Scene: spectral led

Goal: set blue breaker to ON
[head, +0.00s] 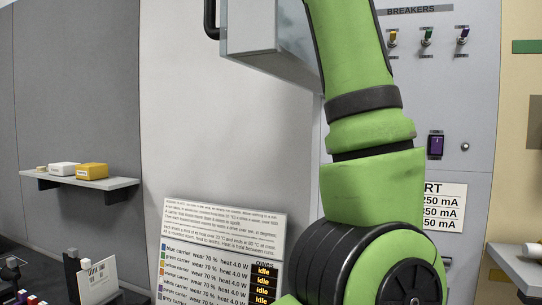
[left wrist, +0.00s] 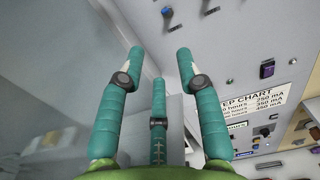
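My right gripper is not in view.
A purple button (head: 436,145) and a chart (head: 440,206) are lower on the panel. A grey box (head: 250,28) juts out left of my arm. A shelf (head: 80,183) is far left.

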